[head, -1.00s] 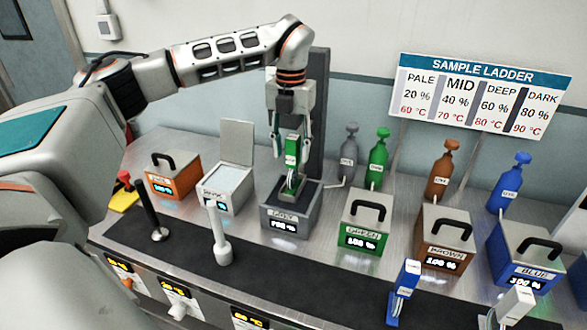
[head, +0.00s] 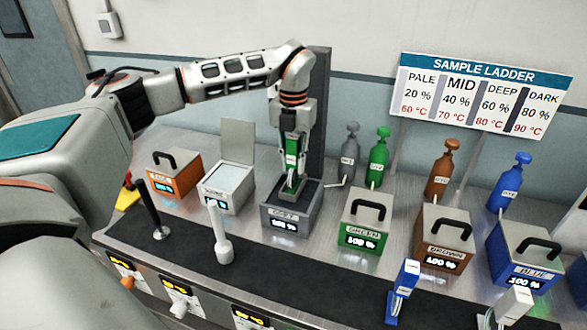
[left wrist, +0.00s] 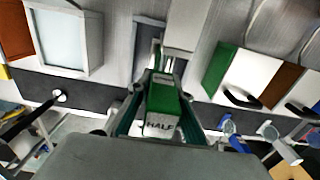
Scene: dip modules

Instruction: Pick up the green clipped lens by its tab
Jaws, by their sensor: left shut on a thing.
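The green clipped lens (head: 292,152) stands upright in the open grey tank (head: 285,222), its green tab sticking up above the rim. The part of it inside the tank is mostly hidden. My left gripper (head: 294,153) points straight down and is shut on the green tab, with one finger on each side. In the left wrist view the green tab (left wrist: 162,98), with a white label reading "HALF", sits between the fingers of the left gripper (left wrist: 163,92). My right gripper is in neither view.
A dark upright panel (head: 319,110) stands right behind the grey tank. A white box with a raised lid (head: 238,142) is to its left, a lidded green box (head: 365,220) to its right. Brown and blue boxes, bottles and a white post (head: 222,240) stand nearby.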

